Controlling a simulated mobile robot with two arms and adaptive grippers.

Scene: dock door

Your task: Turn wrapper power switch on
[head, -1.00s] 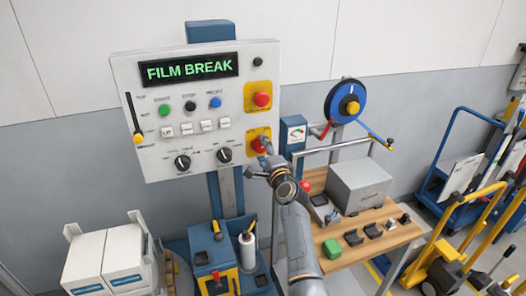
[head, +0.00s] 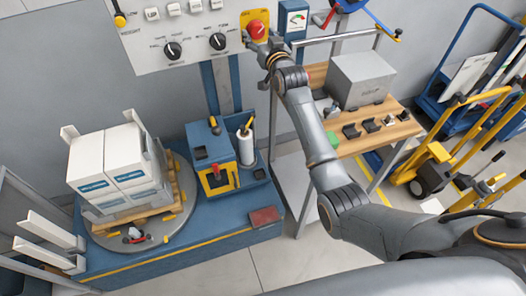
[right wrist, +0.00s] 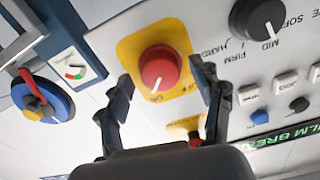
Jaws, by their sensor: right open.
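A red knob (head: 257,29) on a yellow plate sits at the lower right of the wrapper's white control panel (head: 140,52). In the right wrist view the red knob (right wrist: 160,68) fills the middle, with small, hard-to-read lettering beside it. My right gripper (right wrist: 161,76) is open, with one finger on each side of the knob and visible gaps to it. In the head view my right gripper (head: 266,46) is at the panel just below the knob, partly hidden by its own wrist. My left gripper is not in view.
A second yellow plate (right wrist: 184,127) shows past the fingers in the right wrist view. Black dials (head: 217,41) are beside the knob. A gauge box (head: 293,19) stands right of the panel.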

